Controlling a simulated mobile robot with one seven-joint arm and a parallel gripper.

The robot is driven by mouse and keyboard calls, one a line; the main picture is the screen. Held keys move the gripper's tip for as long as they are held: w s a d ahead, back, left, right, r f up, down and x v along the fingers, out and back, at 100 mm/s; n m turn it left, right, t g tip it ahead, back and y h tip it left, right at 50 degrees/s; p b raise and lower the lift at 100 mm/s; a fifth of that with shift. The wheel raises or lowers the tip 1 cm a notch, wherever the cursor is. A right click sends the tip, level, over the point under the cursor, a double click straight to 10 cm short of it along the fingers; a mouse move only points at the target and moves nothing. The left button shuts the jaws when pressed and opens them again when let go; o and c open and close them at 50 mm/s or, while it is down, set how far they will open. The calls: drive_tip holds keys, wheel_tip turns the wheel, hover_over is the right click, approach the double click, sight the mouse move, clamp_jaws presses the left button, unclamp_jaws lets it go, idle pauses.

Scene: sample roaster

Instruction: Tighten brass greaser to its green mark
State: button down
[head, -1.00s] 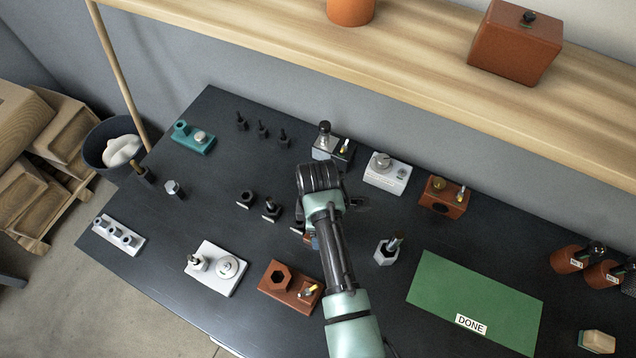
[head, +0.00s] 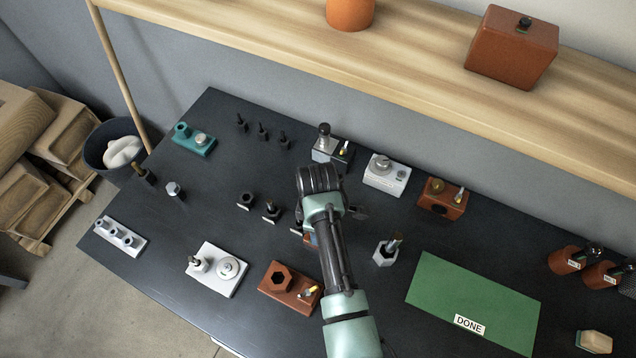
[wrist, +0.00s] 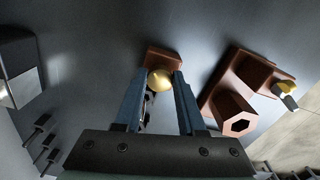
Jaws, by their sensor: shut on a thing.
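The brass greaser shows in the wrist view as a rounded brass cap (wrist: 159,80) on a small red-brown block (wrist: 163,58). My gripper (wrist: 165,84) has its two blue-grey fingers on either side of the cap, shut on it. In the head view my wrist and hand (head: 320,180) cover the greaser, and only a bit of its block (head: 310,239) shows beneath. I cannot make out a green mark in either view.
A red-brown block with a hexagonal socket (head: 290,286) stands close by, and also shows in the wrist view (wrist: 238,95). A grey hex holder (head: 386,252) stands right of my arm. Black fittings (head: 270,210) stand left. A green DONE mat (head: 475,300) lies right.

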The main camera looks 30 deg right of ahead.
drive_tip(key=m+p, duration=0.2)
drive_tip(key=m, duration=0.5)
drive_tip(key=shift+a, duration=0.1)
drive_tip(key=m+p, duration=0.1)
drive_tip(key=m, duration=0.5)
drive_tip(key=shift+m+p, duration=0.3)
drive_tip(key=m+p, duration=0.1)
drive_tip(key=m, duration=0.6)
drive_tip(key=shift+a, duration=0.1)
drive_tip(key=m, duration=0.6)
drive_tip(key=shift+w+m, duration=0.1)
drive_tip(key=shift+m, duration=0.2)
drive_tip(key=c, duration=0.5)
unclamp_jaws()
drive_tip(key=shift+r, duration=0.15)
